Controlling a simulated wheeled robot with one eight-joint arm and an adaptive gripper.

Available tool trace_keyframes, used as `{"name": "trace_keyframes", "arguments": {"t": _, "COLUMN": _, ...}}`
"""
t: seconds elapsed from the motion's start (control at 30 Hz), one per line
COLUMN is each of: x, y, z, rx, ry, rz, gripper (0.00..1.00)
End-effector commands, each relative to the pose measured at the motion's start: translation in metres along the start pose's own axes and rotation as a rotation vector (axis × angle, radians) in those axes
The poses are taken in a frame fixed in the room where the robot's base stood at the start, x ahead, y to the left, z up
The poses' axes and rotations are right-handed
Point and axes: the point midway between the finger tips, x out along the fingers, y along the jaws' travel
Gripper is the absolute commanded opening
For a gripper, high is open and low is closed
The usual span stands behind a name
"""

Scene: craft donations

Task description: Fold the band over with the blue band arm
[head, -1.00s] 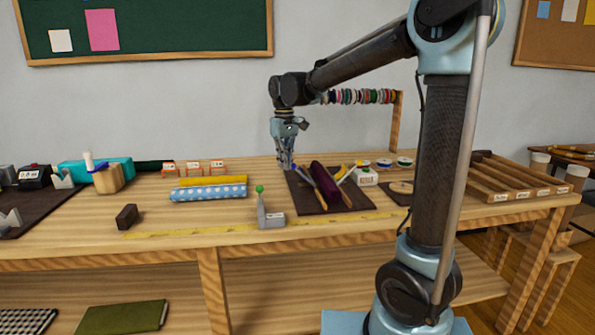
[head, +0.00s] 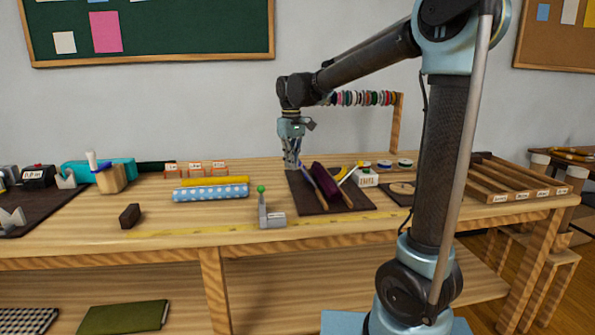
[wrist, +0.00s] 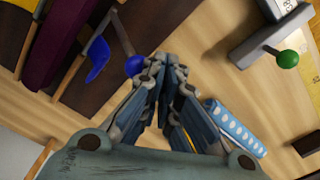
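A maroon roll (head: 325,182) lies on a dark brown mat (head: 306,206) on the bench, and it also shows at the upper left of the wrist view (wrist: 52,45). Beside it in the wrist view is a thin arm with a blue ball knob (wrist: 134,66) at its end. A flat blue piece (wrist: 97,58) lies next to that arm. My gripper (head: 291,166) is low at the mat's back left corner. In the wrist view its fingertips (wrist: 165,62) are together with nothing seen between them, and the blue knob is just left of them. Whether they touch it I cannot tell.
A grey stand with a green knob (head: 262,190) stands left of the mat's front. A blue dotted roll (head: 210,193) and a yellow roll lie further left. A white labelled box (head: 367,179) sits right of the maroon roll. A yellow tape runs along the front.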

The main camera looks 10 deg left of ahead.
Motion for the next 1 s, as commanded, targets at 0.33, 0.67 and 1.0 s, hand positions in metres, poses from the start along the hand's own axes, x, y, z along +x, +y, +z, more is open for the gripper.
{"name": "trace_keyframes", "arguments": {"t": 0.33, "x": 0.010, "y": 0.026, "z": -0.002, "rx": 0.001, "ry": -0.005, "rz": -0.004, "gripper": 0.00}}
{"name": "trace_keyframes", "arguments": {"t": 0.67, "x": 0.017, "y": 0.048, "z": -0.001, "rx": -0.002, "ry": -0.007, "rz": -0.009, "gripper": 0.00}}
{"name": "trace_keyframes", "arguments": {"t": 1.0, "x": 0.016, "y": 0.064, "z": 0.009, "rx": -0.002, "ry": -0.008, "rz": -0.009, "gripper": 0.00}}
